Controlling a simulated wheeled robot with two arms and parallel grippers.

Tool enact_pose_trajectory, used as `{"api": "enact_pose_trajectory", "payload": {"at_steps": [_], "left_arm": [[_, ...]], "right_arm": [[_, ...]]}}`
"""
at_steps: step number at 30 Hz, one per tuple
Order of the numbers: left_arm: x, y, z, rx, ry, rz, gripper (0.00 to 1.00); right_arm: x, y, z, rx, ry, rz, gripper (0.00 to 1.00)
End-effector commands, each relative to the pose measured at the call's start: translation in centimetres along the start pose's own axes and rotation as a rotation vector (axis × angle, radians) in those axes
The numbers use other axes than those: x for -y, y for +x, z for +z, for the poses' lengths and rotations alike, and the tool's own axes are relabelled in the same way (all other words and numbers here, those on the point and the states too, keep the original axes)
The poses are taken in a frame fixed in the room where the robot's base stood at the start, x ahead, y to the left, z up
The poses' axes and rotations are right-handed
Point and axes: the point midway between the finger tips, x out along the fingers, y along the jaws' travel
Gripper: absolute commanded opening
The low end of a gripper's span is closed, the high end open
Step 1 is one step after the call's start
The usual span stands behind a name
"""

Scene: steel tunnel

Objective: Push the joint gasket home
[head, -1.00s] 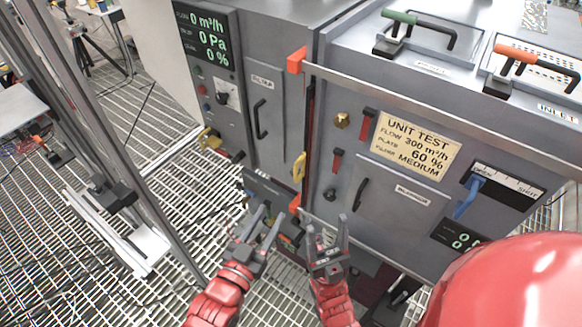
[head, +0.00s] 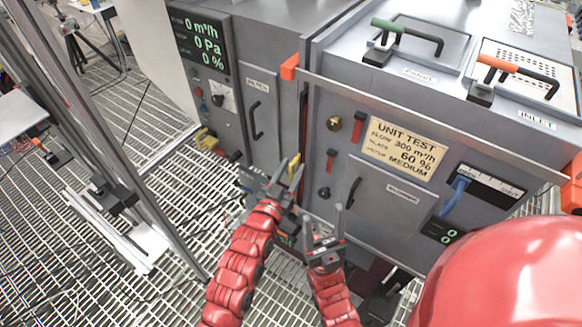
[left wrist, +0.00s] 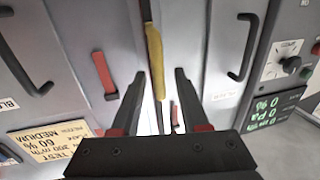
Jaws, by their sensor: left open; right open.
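A yellow strip (head: 294,160), which looks like the joint gasket, shows at the seam between the two grey cabinets. In the left wrist view the yellow strip (left wrist: 154,60) is long and slightly bowed along the seam. My left gripper (head: 287,173) is open in front of the seam, with the strip between its fingers in the picture. I cannot tell if they touch it. The open fingers (left wrist: 161,75) also show in the left wrist view. My right gripper (head: 324,213) is open and empty, lower and to the right, before the right cabinet.
The right cabinet's front bears a blue lever (head: 455,196), a black door handle (head: 353,193), a brass knob (head: 334,124) and red latches (head: 357,127). A metal post (head: 120,150) stands left. Open grating lies between.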

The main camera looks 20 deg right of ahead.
Motion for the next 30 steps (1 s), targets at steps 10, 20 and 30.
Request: {"api": "enact_pose_trajectory", "payload": {"at_steps": [10, 20, 30], "left_arm": [[0.01, 0.04, 0.07, 0.001, 0.0, 0.0, 0.27], [0.01, 0.03, 0.07, 0.001, -0.001, 0.0, 0.0], [0.02, 0.02, 0.09, 0.002, -0.001, 0.0, 0.0]], "right_arm": [[0.0, 0.0, 0.0, 0.0, 0.0, 0.0, 0.61], [0.0, 0.0, 0.0, 0.0, 0.0, 0.0, 0.61], [0.0, 0.0, 0.0, 0.0, 0.0, 0.0, 0.61]]}}
